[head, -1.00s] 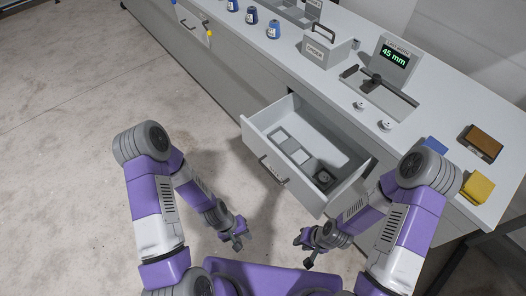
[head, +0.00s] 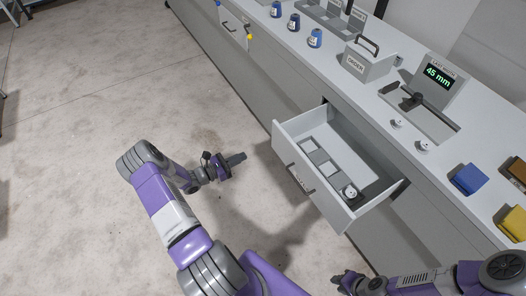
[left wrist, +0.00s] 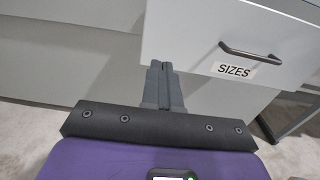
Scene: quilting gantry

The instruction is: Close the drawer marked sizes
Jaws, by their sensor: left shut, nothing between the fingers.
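The drawer marked sizes (head: 335,214) stands pulled out from the grey counter in the head view. It holds light squares and a small round piece (head: 350,191). In the left wrist view its white front (left wrist: 200,25) carries a dark bar handle (left wrist: 247,52) and the label SIZES (left wrist: 233,70). My left gripper (head: 239,158) is shut and empty, in front of and apart from the drawer front, left of it in the head view. Its closed fingers (left wrist: 161,78) show left of the handle in the left wrist view. My right gripper (head: 339,279) is low near the bottom edge; its fingers are too small to read.
The counter top (head: 375,115) carries blue spools (head: 315,38), a box with a handle (head: 362,58), a 45 mm display (head: 438,74) and blue (head: 468,179) and yellow (head: 514,222) pieces. Another drawer (head: 232,27) is at the upper left.

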